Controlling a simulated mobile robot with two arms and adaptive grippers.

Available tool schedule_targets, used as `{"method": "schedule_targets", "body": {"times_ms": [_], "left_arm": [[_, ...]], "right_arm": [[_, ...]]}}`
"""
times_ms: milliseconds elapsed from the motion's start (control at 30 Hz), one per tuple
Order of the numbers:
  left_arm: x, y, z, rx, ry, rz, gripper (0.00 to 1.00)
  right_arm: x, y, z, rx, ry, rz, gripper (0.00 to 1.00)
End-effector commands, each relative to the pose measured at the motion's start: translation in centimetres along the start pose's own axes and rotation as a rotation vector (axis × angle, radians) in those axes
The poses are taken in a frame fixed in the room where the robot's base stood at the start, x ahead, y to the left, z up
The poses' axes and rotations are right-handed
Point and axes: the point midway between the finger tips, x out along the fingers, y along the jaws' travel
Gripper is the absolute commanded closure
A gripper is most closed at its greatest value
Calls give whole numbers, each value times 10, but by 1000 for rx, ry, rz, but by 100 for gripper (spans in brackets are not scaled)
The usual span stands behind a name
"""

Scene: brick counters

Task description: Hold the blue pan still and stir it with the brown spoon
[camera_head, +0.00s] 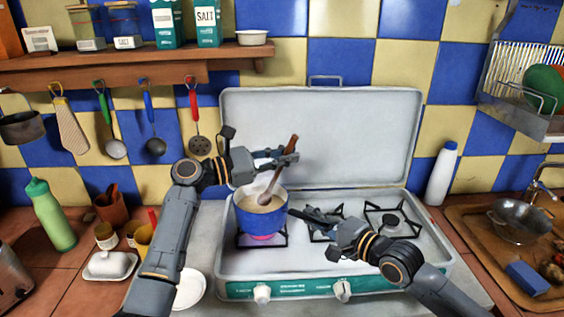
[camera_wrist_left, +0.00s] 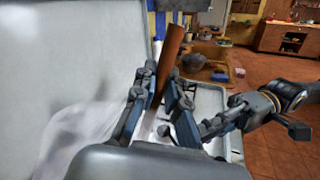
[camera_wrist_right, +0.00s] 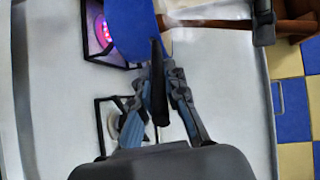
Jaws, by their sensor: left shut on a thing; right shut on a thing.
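The blue pan (camera_head: 248,218) stands upright on the left burner of the stove, with pale, cream-coloured contents. Its black handle points right, and my right gripper (camera_head: 322,222) is shut on it. In the right wrist view the dark handle (camera_wrist_right: 158,85) lies between the fingers, with the blue pan (camera_wrist_right: 135,30) beyond. My left gripper (camera_head: 284,160) is above the pan, shut on the brown spoon (camera_head: 273,180). The spoon is tilted and its lower end is in the pan, its tip hidden by the contents. In the left wrist view the spoon (camera_wrist_left: 168,60) stands between the fingers.
The stove (camera_head: 300,262) has its lid (camera_head: 320,130) raised behind the pan. The burner under the pan glows pink-red. A free burner (camera_head: 393,222) is at right. A white bottle (camera_head: 441,175) and a tray with a colander (camera_head: 520,220) stand further right; a green bottle (camera_head: 50,215) stands left.

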Motion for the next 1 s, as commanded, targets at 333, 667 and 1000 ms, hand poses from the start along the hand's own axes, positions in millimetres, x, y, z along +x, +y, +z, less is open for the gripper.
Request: {"method": "schedule_targets", "body": {"times_ms": [333,667,1000], "left_arm": [[8,0,28,1,-2,0,100],[16,0,52,2,-1,-1,100],[16,0,55,0,-1,-1,100]], "right_arm": [[0,1,0,0,0,3,100],[0,1,0,0,0,3,100],[0,1,0,0,0,3,100]]}}
